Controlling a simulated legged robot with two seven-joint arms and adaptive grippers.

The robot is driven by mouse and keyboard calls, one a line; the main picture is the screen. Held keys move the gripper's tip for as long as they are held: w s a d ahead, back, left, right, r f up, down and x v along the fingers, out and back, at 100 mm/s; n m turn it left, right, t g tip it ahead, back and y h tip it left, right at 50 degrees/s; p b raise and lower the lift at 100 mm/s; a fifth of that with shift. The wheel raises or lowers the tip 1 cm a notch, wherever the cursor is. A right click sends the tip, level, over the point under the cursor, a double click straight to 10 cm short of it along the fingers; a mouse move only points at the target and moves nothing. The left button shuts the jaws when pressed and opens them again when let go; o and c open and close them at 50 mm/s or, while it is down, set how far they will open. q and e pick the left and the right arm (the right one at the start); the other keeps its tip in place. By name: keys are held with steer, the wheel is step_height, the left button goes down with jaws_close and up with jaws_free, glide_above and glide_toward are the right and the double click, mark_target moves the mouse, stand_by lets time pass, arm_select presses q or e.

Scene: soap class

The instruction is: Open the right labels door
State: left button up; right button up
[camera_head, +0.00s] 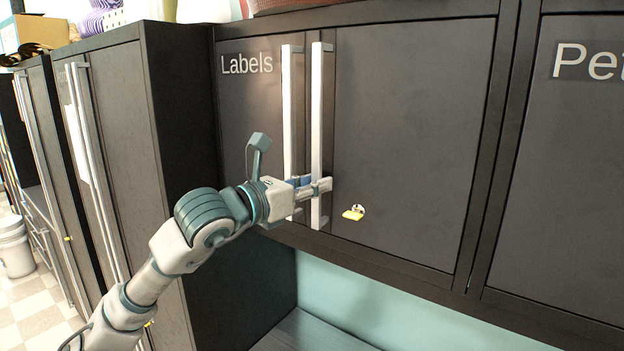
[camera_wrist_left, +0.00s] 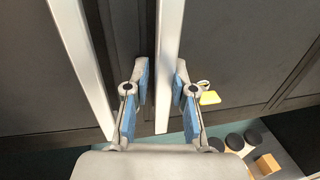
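The right Labels door (camera_head: 415,130) is a dark cabinet panel, and it looks closed in the head view. Its long pale vertical handle (camera_head: 317,110) runs along its left edge, beside the left door's matching handle (camera_head: 290,100). My left gripper (camera_head: 318,188) is at the lower part of the right handle. In the left wrist view the two blue-padded fingers (camera_wrist_left: 161,85) stand open on either side of the right handle (camera_wrist_left: 166,50). A gap shows at the left finger; the right finger is very close to the handle, and I cannot tell if it touches. My right gripper is not in view.
The left Labels door (camera_head: 248,130) carries the "Labels" text. A yellow tag (camera_head: 353,214) hangs on the right door's lower left. A tall dark cabinet (camera_head: 125,120) stands at the left. A counter (camera_head: 310,332) lies below. Another cabinet door (camera_head: 570,170) is at the right.

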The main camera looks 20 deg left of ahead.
arm_select(q)
steer(key=shift+w+d+f, duration=0.1)
steer(key=shift+w+d, duration=0.25)
steer(key=shift+d, duration=0.1)
steer(key=shift+c, duration=0.7)
steer(key=shift+s+d, duration=0.1)
steer(key=shift+s, duration=0.05)
jaws_close()
steer(key=shift+a, duration=0.2)
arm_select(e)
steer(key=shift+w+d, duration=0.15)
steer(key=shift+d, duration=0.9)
arm_select(q)
steer(key=shift+s+a, duration=0.1)
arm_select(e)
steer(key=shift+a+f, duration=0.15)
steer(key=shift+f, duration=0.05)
